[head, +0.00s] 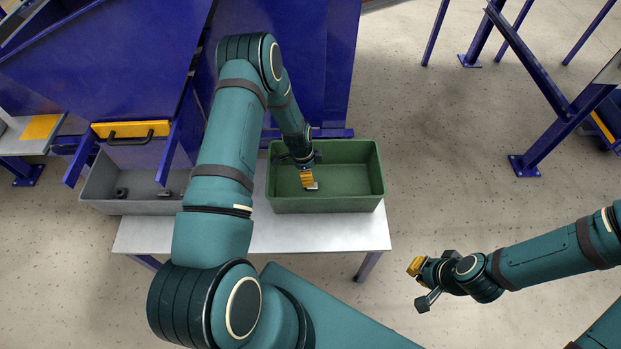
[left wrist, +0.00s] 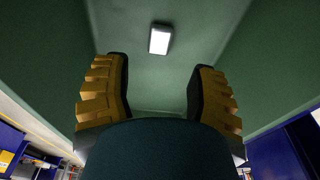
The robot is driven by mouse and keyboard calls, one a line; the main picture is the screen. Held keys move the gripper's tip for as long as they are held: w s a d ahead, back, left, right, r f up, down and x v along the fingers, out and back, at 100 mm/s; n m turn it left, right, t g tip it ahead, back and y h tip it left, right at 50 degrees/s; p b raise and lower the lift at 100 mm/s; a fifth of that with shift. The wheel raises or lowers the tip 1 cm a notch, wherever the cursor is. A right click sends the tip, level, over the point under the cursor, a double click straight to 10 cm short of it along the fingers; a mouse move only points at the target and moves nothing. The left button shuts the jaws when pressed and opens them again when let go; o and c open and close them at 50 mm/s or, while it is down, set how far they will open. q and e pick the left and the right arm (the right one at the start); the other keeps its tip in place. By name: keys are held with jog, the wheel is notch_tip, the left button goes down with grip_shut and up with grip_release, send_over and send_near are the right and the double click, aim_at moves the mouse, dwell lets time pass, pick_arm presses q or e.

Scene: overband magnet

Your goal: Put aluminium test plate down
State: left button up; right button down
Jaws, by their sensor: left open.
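The aluminium test plate (left wrist: 159,39) is a small bright rectangle lying on the floor of the green bin (head: 330,205). In the head view the plate (head: 312,187) shows just beside my left fingertips. My left gripper (head: 307,178) reaches down into the bin. In the left wrist view its two yellow-padded fingers (left wrist: 157,88) stand wide apart with nothing between them, and the plate lies apart from them, beyond the tips. My right gripper (head: 420,283) is open and empty over the floor at the right.
The green bin stands on a pale table (head: 345,235), left of its right edge. A grey bin (head: 100,197) with a few dark metal pieces is to the left. A yellow panel with a black handle (head: 130,131) is above it. Blue machine walls stand behind.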

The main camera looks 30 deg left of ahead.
pick_arm(q)
notch_tip(320, 180, up, 4)
jog(key=s+d+r+n+h, duration=0.1)
jog(key=s+d+r+n, duration=0.3)
jog(key=s+d, duration=0.5)
jog(key=s+d+r+n+h, duration=0.1)
jog(key=s+d+r+n, duration=0.3)
jog(key=s+d+n, duration=0.5)
jog(key=d, duration=0.3)
jog(key=shift+t+p, duration=0.3)
jog(key=shift+w, duration=0.1)
jog(key=shift+c, duration=1)
jog(key=shift+a, duration=0.1)
